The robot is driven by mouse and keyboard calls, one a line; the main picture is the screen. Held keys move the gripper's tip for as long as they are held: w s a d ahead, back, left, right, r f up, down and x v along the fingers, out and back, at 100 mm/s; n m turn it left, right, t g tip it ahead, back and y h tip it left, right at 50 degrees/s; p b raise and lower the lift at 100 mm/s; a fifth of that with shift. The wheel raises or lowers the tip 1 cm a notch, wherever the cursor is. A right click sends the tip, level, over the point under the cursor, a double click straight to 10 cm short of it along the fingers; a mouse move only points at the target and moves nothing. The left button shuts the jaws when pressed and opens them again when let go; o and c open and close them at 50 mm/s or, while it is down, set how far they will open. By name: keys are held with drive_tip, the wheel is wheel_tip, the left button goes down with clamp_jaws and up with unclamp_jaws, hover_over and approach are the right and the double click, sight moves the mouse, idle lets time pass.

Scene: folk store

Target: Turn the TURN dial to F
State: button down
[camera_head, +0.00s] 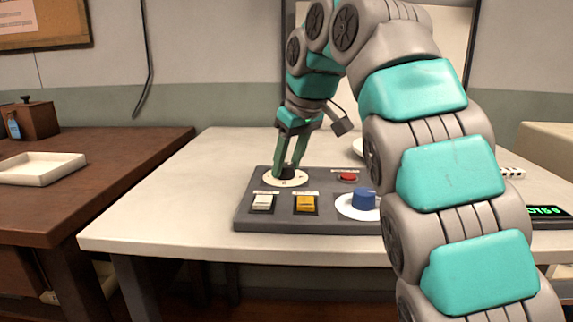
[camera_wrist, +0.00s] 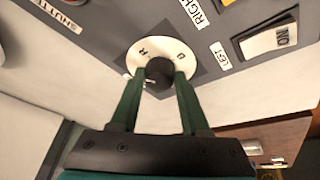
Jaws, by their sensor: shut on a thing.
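A grey control panel (camera_head: 250,212) lies on the pale table. At its back left is a round cream dial (camera_head: 298,181) with a dark knob (camera_head: 288,172). My gripper (camera_head: 287,168) reaches down from above with its two green fingers shut on this knob. In the wrist view the fingers (camera_wrist: 158,77) are on either side of the dark knob (camera_wrist: 158,68), over the cream dial (camera_wrist: 150,45). Two letters show on the dial, upside down and hard to read; no F can be made out. The dial's name label cannot be read.
The panel also bears a white rocker switch (camera_head: 263,203), a yellow switch (camera_head: 306,204), a red button (camera_head: 348,177) and a blue knob (camera_head: 364,198) on a white disc. A green-lit display (camera_head: 545,211) is at right. A white tray (camera_head: 40,168) sits on the brown table.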

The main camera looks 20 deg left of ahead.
drive_tip(key=n+g+p, duration=0.1)
drive_tip(key=n, duration=0.2)
drive_tip(key=shift+w+r+n+y+p, duration=0.1)
drive_tip(key=shift+n+y+p, duration=0.3)
drive_tip(key=shift+n+g+p, duration=0.3)
drive_tip(key=shift+n+p, duration=0.05)
drive_tip(key=shift+n, duration=0.25)
drive_tip(key=shift+w+d, duration=0.1)
drive_tip(key=shift+c, duration=1.9)
unclamp_jaws()
